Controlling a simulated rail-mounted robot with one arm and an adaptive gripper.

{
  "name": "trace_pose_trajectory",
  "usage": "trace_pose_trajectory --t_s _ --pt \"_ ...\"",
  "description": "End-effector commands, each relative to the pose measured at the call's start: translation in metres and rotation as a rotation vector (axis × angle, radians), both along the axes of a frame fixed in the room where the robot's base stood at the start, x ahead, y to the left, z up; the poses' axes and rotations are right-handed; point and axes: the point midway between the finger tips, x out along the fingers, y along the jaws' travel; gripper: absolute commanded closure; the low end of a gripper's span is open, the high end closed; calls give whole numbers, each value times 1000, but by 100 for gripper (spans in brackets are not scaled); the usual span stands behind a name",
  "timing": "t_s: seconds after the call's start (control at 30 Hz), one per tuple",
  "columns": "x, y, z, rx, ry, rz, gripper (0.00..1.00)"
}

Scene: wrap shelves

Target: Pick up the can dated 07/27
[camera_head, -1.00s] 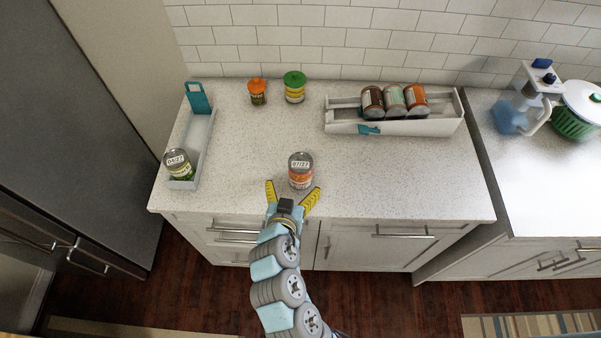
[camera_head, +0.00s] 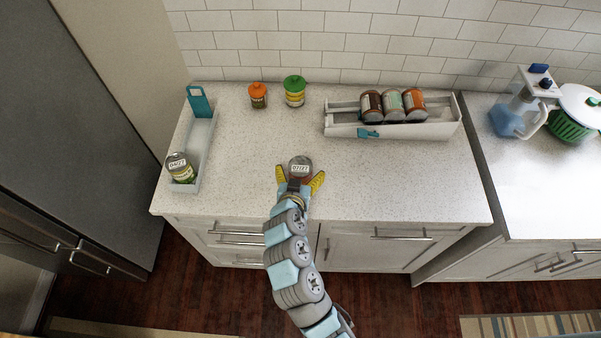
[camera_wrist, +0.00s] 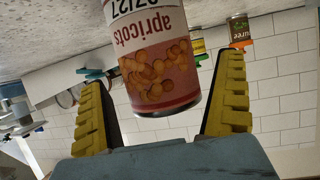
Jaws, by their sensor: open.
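The can dated 07/27 (camera_head: 300,167) stands upright on the counter near its front edge. In the wrist view this can (camera_wrist: 150,60) shows upside down, with "apricots" and "07/27" on its label. My gripper (camera_head: 299,180) is open, its yellow fingers on either side of the can. In the wrist view my gripper (camera_wrist: 166,105) has a finger to the left and right of the can, with gaps to both. The can's lower front is hidden by my gripper in the head view.
Another can (camera_head: 180,168) sits in the narrow left tray (camera_head: 207,140). A white rack (camera_head: 425,131) holds three cans (camera_head: 393,104). Counter around the apricots can is clear.

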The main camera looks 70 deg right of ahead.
Motion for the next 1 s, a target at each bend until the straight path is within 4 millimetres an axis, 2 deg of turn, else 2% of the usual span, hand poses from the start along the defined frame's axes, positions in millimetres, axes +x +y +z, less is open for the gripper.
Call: trace_pose_trajectory --t_s 0.13,0.37,0.47,0.6,0.63,1.0 --pt "2 -11 -3 -2 -2 1 0" --pt "3 -12 -5 -1 -2 1 0" --pt "3 -12 -5 -1 -2 1 23" --pt "3 -12 -5 -1 -2 1 63" --pt "3 -12 -5 -1 -2 1 68" --pt "3 -12 -1 -2 -3 1 68"
